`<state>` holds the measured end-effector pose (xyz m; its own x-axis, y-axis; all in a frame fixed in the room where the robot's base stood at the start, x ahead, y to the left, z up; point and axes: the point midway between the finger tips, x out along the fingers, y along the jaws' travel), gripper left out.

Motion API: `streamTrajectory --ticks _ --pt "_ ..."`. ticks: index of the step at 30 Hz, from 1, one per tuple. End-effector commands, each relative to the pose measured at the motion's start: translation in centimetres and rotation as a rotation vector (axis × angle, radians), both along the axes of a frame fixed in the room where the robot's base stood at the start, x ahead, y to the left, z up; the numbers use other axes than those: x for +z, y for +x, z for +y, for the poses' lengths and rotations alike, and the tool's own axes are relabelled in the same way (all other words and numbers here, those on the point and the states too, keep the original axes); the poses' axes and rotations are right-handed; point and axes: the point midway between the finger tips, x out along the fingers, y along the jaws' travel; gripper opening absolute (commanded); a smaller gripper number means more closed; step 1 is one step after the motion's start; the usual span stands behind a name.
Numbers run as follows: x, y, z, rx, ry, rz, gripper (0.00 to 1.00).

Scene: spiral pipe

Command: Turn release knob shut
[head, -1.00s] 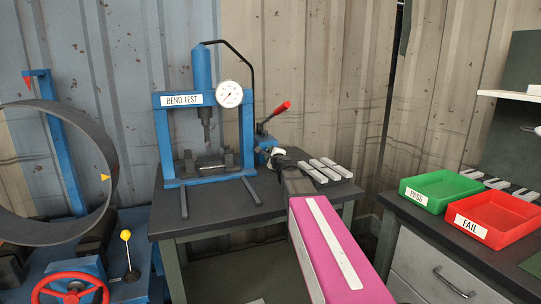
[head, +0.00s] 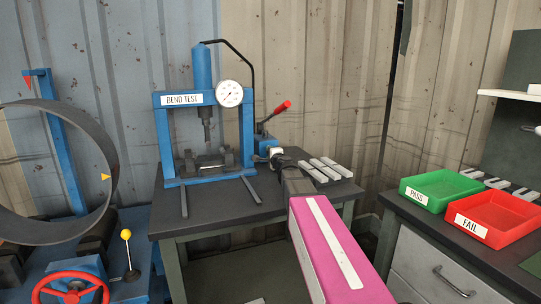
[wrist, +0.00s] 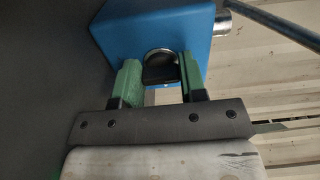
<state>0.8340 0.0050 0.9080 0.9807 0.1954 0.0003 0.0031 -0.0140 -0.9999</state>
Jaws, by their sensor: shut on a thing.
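The release knob (wrist: 159,66) is a dark round knob on the face of the blue pump body (wrist: 155,25) in the wrist view. My gripper (wrist: 160,76) has its two green fingers on either side of the knob and is shut on it. In the head view my gripper (head: 277,157) is at the right side of the blue bend test press (head: 247,135), by the pump with its red-tipped lever (head: 274,115). The knob is hidden behind my gripper in the head view. Its turn angle cannot be told.
The press stands on a dark-topped table (head: 215,215). Several pale bars (head: 326,169) lie to the right of my gripper. A green PASS tray (head: 441,190) and a red FAIL tray (head: 492,218) sit on the right bench. A steel specimen (head: 209,167) lies in the press.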

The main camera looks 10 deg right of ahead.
Motion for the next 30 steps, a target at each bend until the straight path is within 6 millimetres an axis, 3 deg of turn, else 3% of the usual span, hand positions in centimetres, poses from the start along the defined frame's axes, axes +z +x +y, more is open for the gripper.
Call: streamTrajectory --ticks 5,6,8,9,20,26,30 --pt "-0.1 -0.1 -0.1 -0.002 -0.004 0.001 0.15" --pt "-0.1 -0.1 -0.1 -0.002 -0.004 0.001 0.42" --pt "-0.1 -0.1 -0.1 -0.002 -0.004 0.001 0.61" --pt "-0.1 -0.1 -0.1 -0.002 -0.003 0.000 0.64" --pt "0.0 -0.4 -0.1 -0.001 -0.001 0.001 0.64" --pt "0.0 -2.4 -0.4 -0.001 -0.001 0.001 0.64" --pt "0.0 -4.8 -0.9 -0.001 -0.001 0.001 0.64"
